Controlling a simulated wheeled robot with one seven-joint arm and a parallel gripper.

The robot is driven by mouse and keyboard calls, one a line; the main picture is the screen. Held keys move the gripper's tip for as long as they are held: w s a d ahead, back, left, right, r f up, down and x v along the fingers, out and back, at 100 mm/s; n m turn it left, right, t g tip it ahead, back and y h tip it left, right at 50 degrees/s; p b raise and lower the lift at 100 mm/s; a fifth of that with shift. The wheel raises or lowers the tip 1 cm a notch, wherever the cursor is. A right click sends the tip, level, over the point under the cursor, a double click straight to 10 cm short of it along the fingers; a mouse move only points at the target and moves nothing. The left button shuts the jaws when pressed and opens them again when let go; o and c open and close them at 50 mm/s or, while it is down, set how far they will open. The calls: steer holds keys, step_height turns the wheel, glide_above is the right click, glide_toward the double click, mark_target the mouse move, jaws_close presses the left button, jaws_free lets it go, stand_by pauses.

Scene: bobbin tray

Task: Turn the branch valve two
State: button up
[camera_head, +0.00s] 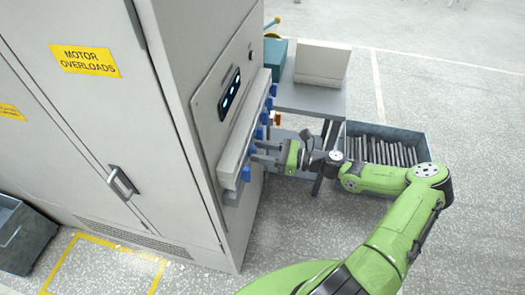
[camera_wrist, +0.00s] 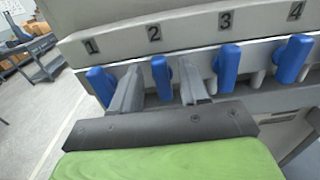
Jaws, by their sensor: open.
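Branch valve two is a blue lever handle (camera_wrist: 161,77) under the label 2 (camera_wrist: 154,33) on a grey manifold in the wrist view. It stands nearly upright, tilted slightly. My gripper (camera_wrist: 160,86) is open, with one finger on each side of this handle; I cannot tell whether either finger touches it. In the head view my gripper (camera_head: 265,152) reaches left to the row of blue handles on the cabinet's side. Which handle is between the fingers is not clear in that view.
Blue handles one (camera_wrist: 101,86), three (camera_wrist: 227,68) and four (camera_wrist: 293,60) flank valve two closely. A grey cabinet (camera_head: 205,60) stands left. A small table (camera_head: 308,98) holding boxes and a dark bin of rods (camera_head: 424,150) stand behind my arm.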

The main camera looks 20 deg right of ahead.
steer(key=shift+c, duration=0.3)
jaws_close()
